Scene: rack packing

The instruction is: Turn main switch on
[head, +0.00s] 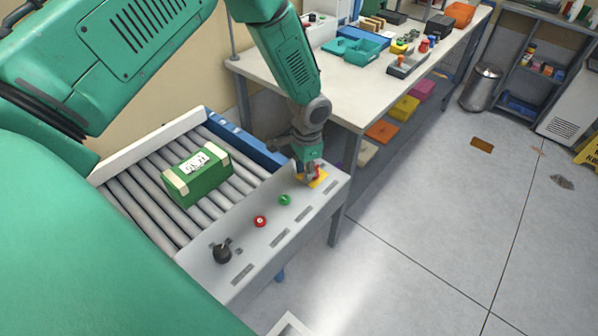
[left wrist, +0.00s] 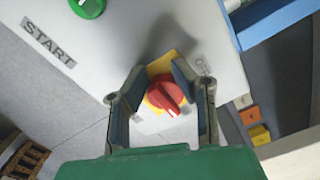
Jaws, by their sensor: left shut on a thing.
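The main switch (left wrist: 165,94) is a red rotary knob on a yellow plate, on the grey control panel (head: 240,265). In the left wrist view its handle lies at a slant between my left gripper's fingers. My left gripper (head: 311,172) reaches down over the switch at the panel's far right end and is shut on the red knob. In the head view the gripper partly hides the knob; the yellow plate (head: 319,181) shows beside it. My right gripper is not in view.
A green button (head: 285,199), a red button (head: 260,221) and a black knob (head: 222,252) stand along the panel. A green box (head: 197,174) rests on the roller conveyor (head: 140,205) behind it. A white workbench (head: 345,92) stands close by the switch.

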